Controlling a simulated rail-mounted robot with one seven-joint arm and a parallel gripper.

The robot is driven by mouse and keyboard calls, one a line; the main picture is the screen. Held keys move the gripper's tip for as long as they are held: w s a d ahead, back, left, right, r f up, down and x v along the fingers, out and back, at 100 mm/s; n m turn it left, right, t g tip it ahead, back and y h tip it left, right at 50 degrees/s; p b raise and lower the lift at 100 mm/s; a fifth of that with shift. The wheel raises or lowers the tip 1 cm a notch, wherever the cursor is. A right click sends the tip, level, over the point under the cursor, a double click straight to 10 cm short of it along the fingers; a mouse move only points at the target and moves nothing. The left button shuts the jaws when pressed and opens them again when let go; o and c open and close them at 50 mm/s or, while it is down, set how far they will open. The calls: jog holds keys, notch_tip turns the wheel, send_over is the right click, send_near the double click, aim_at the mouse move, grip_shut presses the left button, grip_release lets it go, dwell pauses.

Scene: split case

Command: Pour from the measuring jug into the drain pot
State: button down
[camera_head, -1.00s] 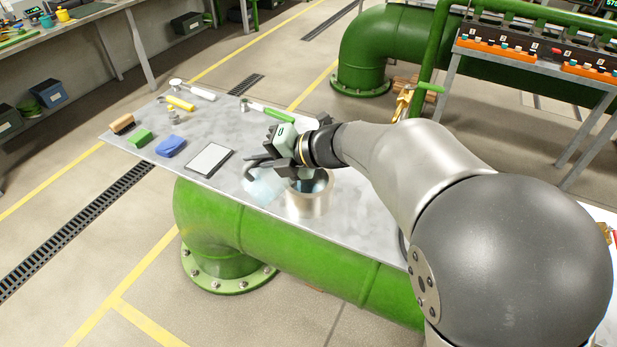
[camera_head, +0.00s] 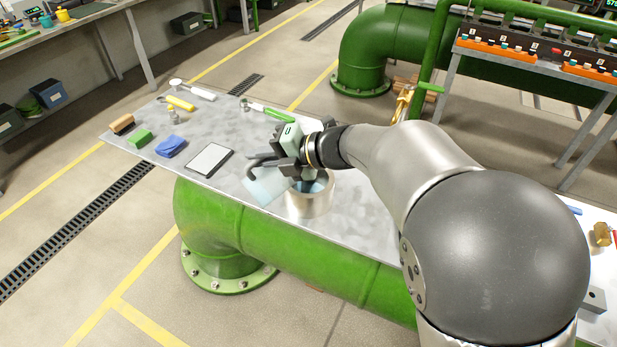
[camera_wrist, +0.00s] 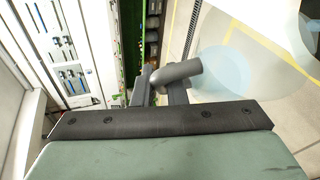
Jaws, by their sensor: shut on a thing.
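My gripper (camera_head: 280,163) is shut on the dark handle of the measuring jug (camera_head: 264,187), a clear, faintly bluish vessel. The jug is tilted, held above the table at the left side of the drain pot (camera_head: 308,203). The pot is a round metal vessel standing on the table, with a bluish inside partly hidden by my gripper. In the wrist view, my gripper (camera_wrist: 163,82) holds the grey handle, and the clear jug (camera_wrist: 245,60) shows to its right. I cannot tell whether liquid is leaving the jug.
On the metal table (camera_head: 225,190) lie a white-faced tablet (camera_head: 209,159), a blue cloth (camera_head: 171,146), a green block (camera_head: 139,138), a brown brush (camera_head: 122,124) and several tools at the back. The table's front edge is close to the pot.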

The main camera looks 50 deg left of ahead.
jog(key=shift+w+d+r+m+g+y, duration=0.15)
jog(key=shift+w+r+m+g, duration=0.15)
jog(key=shift+w, duration=0.45)
jog(key=shift+w+r+m+g+y, duration=0.2)
jog(key=shift+w+g, duration=0.1)
jog(key=shift+w, duration=0.4)
dwell(0.4)
jog(key=shift+w, duration=0.2)
jog(key=shift+w+d+r+m+g+y, duration=0.1)
jog(key=shift+w+r+m+g+y, duration=0.25)
jog(key=shift+w, duration=0.3)
jog(key=shift+w+d+r+m+g+y, duration=0.1)
jog(key=shift+w+r+m+g+y, duration=0.15)
jog(key=shift+w+m+g, duration=0.3)
dwell(0.6)
